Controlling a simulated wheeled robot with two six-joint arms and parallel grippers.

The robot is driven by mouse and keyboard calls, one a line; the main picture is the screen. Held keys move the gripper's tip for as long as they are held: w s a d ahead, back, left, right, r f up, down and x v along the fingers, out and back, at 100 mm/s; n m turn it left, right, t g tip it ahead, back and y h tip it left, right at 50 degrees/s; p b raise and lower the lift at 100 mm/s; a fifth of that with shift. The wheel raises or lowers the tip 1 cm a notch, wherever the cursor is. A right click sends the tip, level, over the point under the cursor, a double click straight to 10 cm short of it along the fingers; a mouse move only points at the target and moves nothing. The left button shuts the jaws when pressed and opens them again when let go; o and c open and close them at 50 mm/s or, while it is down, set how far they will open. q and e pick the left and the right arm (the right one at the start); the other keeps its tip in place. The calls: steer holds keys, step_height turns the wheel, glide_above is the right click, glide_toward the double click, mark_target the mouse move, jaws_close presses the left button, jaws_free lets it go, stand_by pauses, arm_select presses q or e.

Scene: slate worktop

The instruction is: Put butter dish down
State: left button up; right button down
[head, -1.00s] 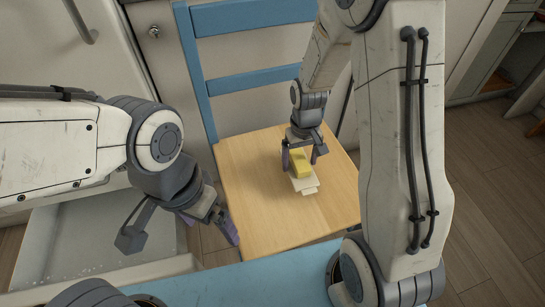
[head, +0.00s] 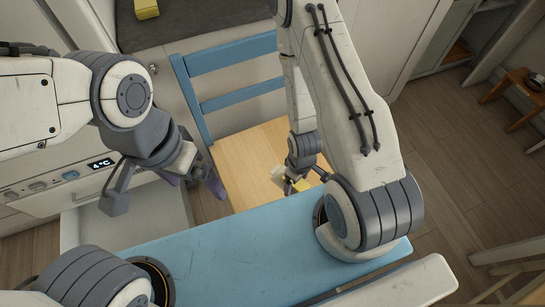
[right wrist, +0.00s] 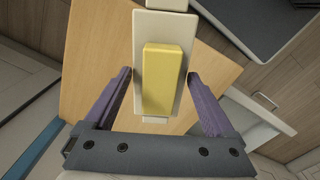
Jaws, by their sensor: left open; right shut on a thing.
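The butter dish is a cream plate with a yellow butter block on it. In the right wrist view the plate (right wrist: 149,28) and the butter (right wrist: 165,80) lie between the two purple fingers of my right gripper (right wrist: 160,75), which is shut on the dish. In the head view the dish (head: 279,175) is partly hidden by my right gripper (head: 291,186), over the front part of a chair's wooden seat (head: 240,165). I cannot tell whether it touches the seat. My left gripper (head: 165,192) is open and empty, left of the chair.
The chair's blue backrest (head: 235,55) stands behind its seat. A dark worktop (head: 200,28) at the top holds another yellow block (head: 146,8). An appliance with a display (head: 102,163) is at the left. A small wooden stool (head: 515,90) stands far right. Much of the seat is clear.

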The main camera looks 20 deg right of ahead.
steer(key=w+f+b, duration=0.1)
steer(key=b, duration=0.1)
steer(key=w+f+b, duration=0.1)
steer(key=b, duration=0.2)
steer(key=shift+w+a+f+b, duration=0.2)
steer(key=shift+w+b, duration=0.05)
steer(key=shift+b, duration=0.05)
steer(key=shift+w+a+f+p, duration=0.1)
steer(key=shift+w+p, duration=0.15)
steer(key=shift+w, duration=0.2)
steer(key=shift+w+a+f+p, duration=0.1)
steer(key=shift+w+p, duration=0.15)
steer(key=shift+w, duration=0.2)
steer(key=w+f, duration=0.1)
steer(key=w, duration=0.1)
steer(key=w+f, duration=0.2)
steer(key=w+a+f, duration=0.1)
steer(key=w, duration=0.2)
steer(key=shift+f+b, duration=0.2)
steer(key=shift+b, duration=0.15)
steer(key=shift+f+b, duration=0.3)
steer(key=shift+f, duration=1.6)
steer(key=shift+f, duration=0.15)
jaws_free()
